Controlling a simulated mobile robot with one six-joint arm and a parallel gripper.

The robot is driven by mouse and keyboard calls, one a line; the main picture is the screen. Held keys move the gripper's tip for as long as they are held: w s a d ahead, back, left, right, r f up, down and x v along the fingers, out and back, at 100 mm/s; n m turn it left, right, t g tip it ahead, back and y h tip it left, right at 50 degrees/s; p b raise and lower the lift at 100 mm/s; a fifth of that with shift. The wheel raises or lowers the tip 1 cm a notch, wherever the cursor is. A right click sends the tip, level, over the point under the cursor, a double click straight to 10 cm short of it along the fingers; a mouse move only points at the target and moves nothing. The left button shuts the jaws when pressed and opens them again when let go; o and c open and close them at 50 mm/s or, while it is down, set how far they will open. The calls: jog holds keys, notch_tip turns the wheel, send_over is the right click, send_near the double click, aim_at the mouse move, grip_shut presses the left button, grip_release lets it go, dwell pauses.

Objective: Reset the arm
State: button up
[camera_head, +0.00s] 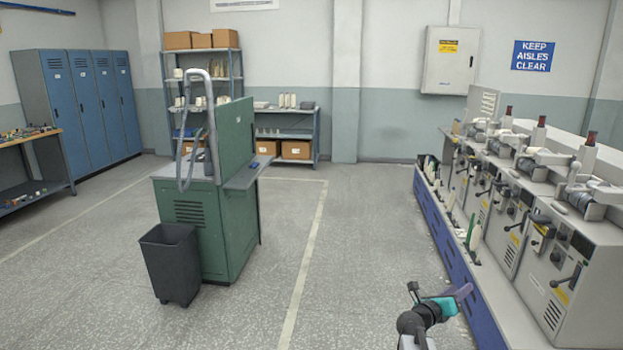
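My arm shows at the bottom right of the head view, beside the blue base of the winding machines. My gripper (466,293) is at its end, a small dark shape past a teal part, pointing right. It is too small and turned too far to tell whether its fingers are open or shut. I see nothing clearly held in it. Most of my arm is below the picture's edge.
A row of winding machines (560,275) runs along the right, close to my gripper. A green machine (232,240) with a black bin (170,262) stands left of centre. Shelves (233,75) and blue lockers (85,100) line the back. The floor between is clear.

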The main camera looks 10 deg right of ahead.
jog(key=w+a+f+n+t+y, duration=0.3)
jog(key=a+f+n+y, duration=0.2)
jog(key=a+f+n, duration=0.5)
jog(key=w+a+f+n+t+y, duration=0.2)
jog(key=w+a+f+n+y, duration=0.2)
jog(key=a+f, duration=0.65)
jog(key=s+a+f+n+g+y, duration=0.1)
jog(key=s+a+f+n+y, duration=0.3)
jog(key=a+f, duration=0.45)
jog(key=s+a+f+n+g+y, duration=0.2)
jog(key=s+a+f+n+y, duration=0.25)
jog(key=a, duration=0.75)
jog(key=s+a+f+n+g, duration=0.35)
jog(key=s+f+n, duration=0.2)
jog(key=s, duration=0.35)
jog(key=s+a+f+n+g, duration=0.35)
jog(key=s+f+n, duration=0.2)
jog(key=s, duration=0.45)
jog(key=s+d+n+g+h, duration=0.1)
jog(key=s+n+g, duration=0.3)
jog(key=s, duration=0.5)
jog(key=s+d+r+n+g, duration=0.1)
jog(key=s+d+n+g, duration=0.2)
jog(key=s, duration=0.6)
jog(key=shift+d+n+g+h, duration=0.25)
jog(key=shift+n+g+h, duration=0.1)
jog(key=shift+n+g, duration=0.2)
